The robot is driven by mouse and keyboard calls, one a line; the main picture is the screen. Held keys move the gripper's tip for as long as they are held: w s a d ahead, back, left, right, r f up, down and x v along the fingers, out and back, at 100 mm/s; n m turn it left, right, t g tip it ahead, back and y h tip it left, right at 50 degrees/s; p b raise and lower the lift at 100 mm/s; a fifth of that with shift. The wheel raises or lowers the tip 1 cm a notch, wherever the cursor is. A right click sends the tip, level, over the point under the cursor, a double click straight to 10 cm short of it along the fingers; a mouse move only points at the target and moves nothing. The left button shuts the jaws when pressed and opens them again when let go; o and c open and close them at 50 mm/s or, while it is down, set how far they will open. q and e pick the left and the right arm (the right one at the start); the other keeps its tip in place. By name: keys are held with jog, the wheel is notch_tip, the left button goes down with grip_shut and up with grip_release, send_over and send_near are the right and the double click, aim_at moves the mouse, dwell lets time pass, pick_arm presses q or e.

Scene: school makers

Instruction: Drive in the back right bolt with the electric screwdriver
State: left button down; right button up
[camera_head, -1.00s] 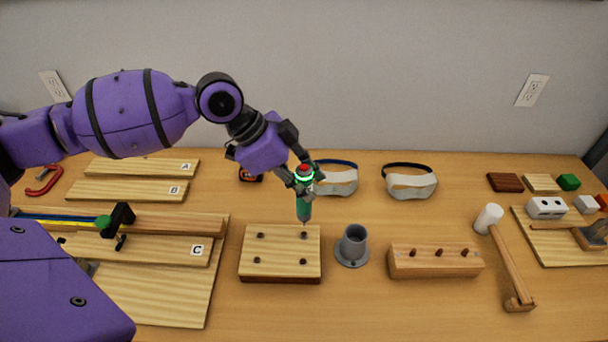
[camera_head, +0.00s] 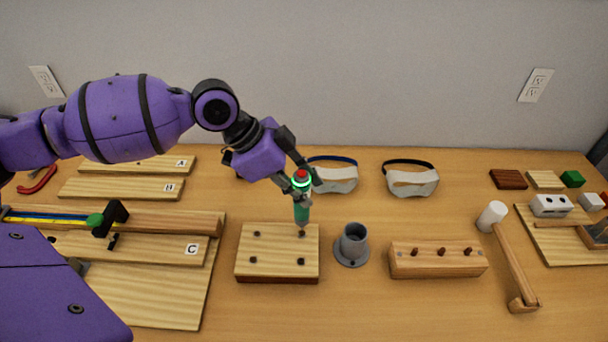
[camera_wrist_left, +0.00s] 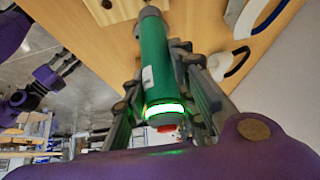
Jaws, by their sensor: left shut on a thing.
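My left gripper (camera_head: 301,184) is shut on the green electric screwdriver (camera_head: 302,212). The screwdriver is upright, with a red top and a glowing green ring. It fills the middle of the left wrist view (camera_wrist_left: 155,62), between the fingers. Its tip points down at the back right bolt (camera_head: 302,234) of the wooden block (camera_head: 280,262); I cannot tell whether they touch. The block also has a back left bolt (camera_head: 257,234), a front left bolt (camera_head: 252,260) and a front right bolt (camera_head: 301,261).
A grey holder (camera_head: 352,244) stands empty just right of the block. A wooden bolt rack (camera_head: 437,261) and a mallet (camera_head: 513,258) are further right. Goggles (camera_head: 411,182) lie behind. Labelled boards (camera_head: 192,250) and a clamp bar fill the left.

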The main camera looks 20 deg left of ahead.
pick_arm(q)
jog(key=shift+f, duration=0.5)
pick_arm(e)
jog(key=shift+s+a+f, duration=0.1)
jog(key=shift+a, duration=0.05)
dwell(0.3)
pick_arm(q)
jog(key=shift+f, duration=0.1)
pick_arm(e)
jog(key=shift+d, duration=0.25)
jog(key=shift+w+a+r, duration=0.25)
jog(key=shift+a+r, duration=0.05)
dwell(0.7)
jog(key=shift+d, duration=0.25)
dwell(0.4)
pick_arm(q)
jog(key=shift+f, duration=0.15)
pick_arm(e)
jog(key=shift+w+a+r, duration=0.2)
jog(key=shift+r, duration=0.05)
dwell(0.4)
pick_arm(q)
jog(key=shift+p, duration=0.3)
pick_arm(e)
jog(key=shift+d, duration=0.2)
